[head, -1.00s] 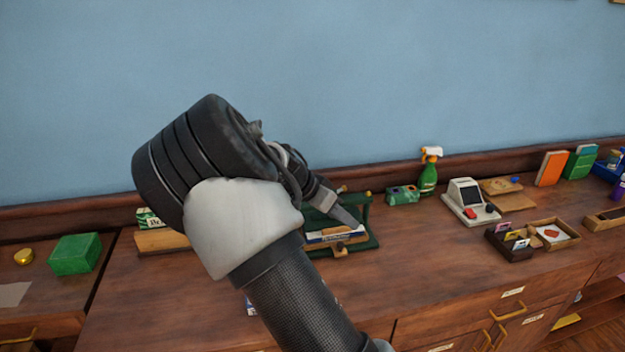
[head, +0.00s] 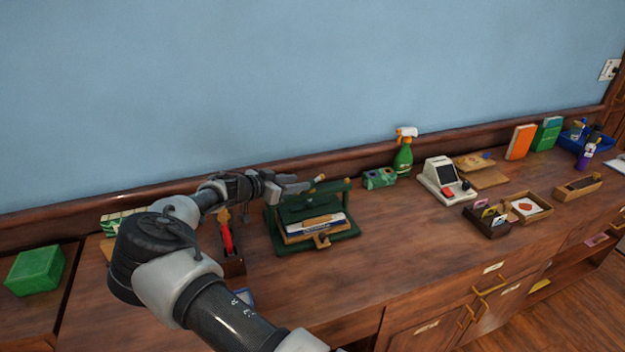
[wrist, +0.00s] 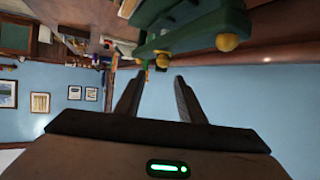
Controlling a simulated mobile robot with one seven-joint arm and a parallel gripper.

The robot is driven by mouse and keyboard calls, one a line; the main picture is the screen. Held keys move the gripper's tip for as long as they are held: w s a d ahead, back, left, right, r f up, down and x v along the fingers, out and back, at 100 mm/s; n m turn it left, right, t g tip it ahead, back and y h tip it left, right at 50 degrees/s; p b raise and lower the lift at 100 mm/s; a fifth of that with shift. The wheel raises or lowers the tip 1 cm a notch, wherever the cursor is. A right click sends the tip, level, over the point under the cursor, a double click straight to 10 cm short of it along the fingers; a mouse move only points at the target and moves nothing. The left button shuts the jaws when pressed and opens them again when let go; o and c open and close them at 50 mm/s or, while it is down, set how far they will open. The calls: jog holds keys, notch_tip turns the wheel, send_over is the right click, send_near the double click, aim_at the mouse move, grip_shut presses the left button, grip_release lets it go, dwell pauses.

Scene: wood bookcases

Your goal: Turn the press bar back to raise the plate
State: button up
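The green press (head: 345,233) stands on the wooden counter, with a book or block (head: 315,228) with white and blue edges lying in it. A dark green plate (head: 305,207) shows above the book. The press bar (head: 335,187) runs across the top and has brass-coloured knobs. My gripper (head: 300,186) reaches from the left to the top of the press, beside the bar. In the wrist view my gripper (wrist: 158,80) is open, with nothing between the fingers. The green press (wrist: 195,25) and a round knob (wrist: 227,42) show just beyond the fingertips; contact cannot be told.
A dark holder with a red-handled tool (head: 228,240) stands left of the press. A green box (head: 380,178), a spray bottle (head: 403,155) and a card machine (head: 445,180) stand to its right. The blue wall is behind.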

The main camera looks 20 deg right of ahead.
aim_at(313, 179)
jog(key=x, duration=0.8)
jog(key=shift+w+d+p, duration=0.15)
jog(key=shift+p, duration=0.25)
jog(key=shift+f, duration=0.1)
grip_shut()
